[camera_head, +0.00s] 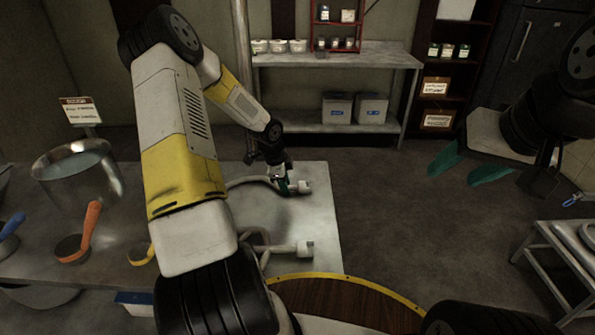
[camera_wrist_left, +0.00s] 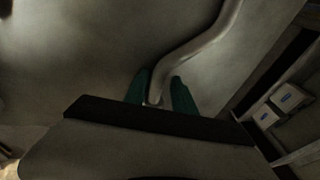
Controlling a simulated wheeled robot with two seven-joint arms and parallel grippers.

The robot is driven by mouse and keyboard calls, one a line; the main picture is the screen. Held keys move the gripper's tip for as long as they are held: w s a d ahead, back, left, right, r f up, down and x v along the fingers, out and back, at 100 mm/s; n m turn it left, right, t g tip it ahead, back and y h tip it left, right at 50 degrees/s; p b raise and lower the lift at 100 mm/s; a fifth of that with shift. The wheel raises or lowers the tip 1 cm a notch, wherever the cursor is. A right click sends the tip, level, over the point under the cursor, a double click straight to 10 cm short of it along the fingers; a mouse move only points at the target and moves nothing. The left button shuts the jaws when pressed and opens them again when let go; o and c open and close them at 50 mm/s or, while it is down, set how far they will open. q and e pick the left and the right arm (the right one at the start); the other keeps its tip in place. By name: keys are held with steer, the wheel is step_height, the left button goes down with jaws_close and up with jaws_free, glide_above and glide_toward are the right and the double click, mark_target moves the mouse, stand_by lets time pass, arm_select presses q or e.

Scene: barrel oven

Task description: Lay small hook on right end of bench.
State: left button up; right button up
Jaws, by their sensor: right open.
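Two pale grey curved hooks lie on the right end of the metal bench (camera_head: 325,215): a far hook (camera_head: 304,187) and a near hook (camera_head: 302,248). I cannot tell for sure which is the small one. My left gripper (camera_head: 287,187) is down at the far hook near its thick end. In the left wrist view, the green fingers (camera_wrist_left: 159,84) stand on both sides of the hook's rod (camera_wrist_left: 205,42) and appear shut on it. My right gripper (camera_head: 467,165) is open and empty above the floor, away from the bench.
A steel pot (camera_head: 80,180), an orange-handled ladle (camera_head: 85,232) and other handled tools fill the bench's left part. A round wooden top (camera_head: 350,300) is in front. A shelf (camera_head: 340,60) stands behind, and a metal rack (camera_head: 560,240) at right. Open floor lies between.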

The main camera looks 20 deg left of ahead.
arm_select(q)
steer(key=s+d+r+n+y, duration=0.1)
steer(key=s+r+n, duration=0.1)
steer(key=s+r, duration=0.5)
steer(key=s+d+r+n+t+y, duration=0.1)
steer(key=s+d+r+n, duration=0.15)
steer(key=r, duration=0.75)
steer(key=s+d+r+n, duration=0.1)
steer(key=s+r+n, duration=0.3)
steer(key=r, duration=0.5)
steer(key=s+d+r+n+t+h, duration=0.1)
steer(key=s+d+r+n, duration=0.1)
steer(key=s, duration=0.5)
steer(key=s+d+r+n+t+h, duration=0.1)
steer(key=s+d+r+n, duration=0.2)
steer(key=s, duration=0.5)
step_height(320, 180, up, 3)
steer(key=shift+s+f+n+h, duration=0.2)
steer(key=shift+s+n+h, duration=0.1)
steer(key=shift+n, duration=0.25)
